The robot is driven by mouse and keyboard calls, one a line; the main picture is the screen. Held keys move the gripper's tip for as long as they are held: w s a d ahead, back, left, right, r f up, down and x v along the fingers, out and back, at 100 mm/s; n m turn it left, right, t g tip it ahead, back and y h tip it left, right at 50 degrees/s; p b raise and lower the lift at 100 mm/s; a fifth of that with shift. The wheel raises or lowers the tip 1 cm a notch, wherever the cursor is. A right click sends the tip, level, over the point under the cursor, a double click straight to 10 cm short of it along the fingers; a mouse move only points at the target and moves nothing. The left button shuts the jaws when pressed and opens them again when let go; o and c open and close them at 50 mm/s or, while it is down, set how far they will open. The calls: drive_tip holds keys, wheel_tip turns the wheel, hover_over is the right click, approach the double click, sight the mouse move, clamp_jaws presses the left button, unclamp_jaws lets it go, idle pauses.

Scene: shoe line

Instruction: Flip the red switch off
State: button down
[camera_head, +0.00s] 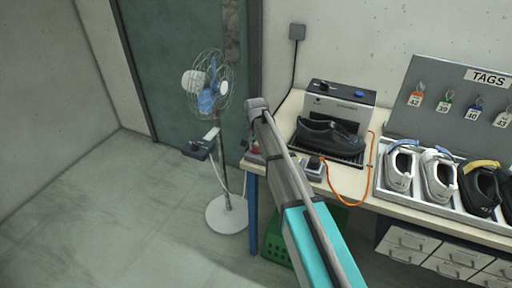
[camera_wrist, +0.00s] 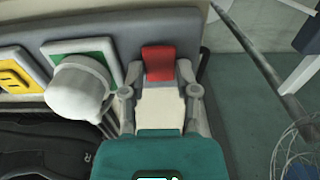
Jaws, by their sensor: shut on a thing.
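The red switch (camera_wrist: 158,62) sits at the top centre of the wrist view, on the grey panel (camera_wrist: 125,28). My gripper (camera_wrist: 158,76) has one finger on each side of it and is shut on it. A pale surface shows between the fingers below the red part. Whether the switch is on or off cannot be told. In the head view a small patch of red (camera_head: 254,150) shows at the table's left end, and my arm hides most of that spot.
A green plate (camera_wrist: 108,50) with a grey knob (camera_wrist: 78,92) and a yellow plate (camera_wrist: 20,72) are left of the switch. A standing fan (camera_head: 209,90) is left of the table (camera_head: 345,180). A dark shoe (camera_head: 328,135) rests at a machine. Open floor lies left.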

drive_tip(key=c, duration=0.6)
unclamp_jaws()
drive_tip(key=shift+c, duration=0.2)
drive_tip(key=shift+s, duration=0.15)
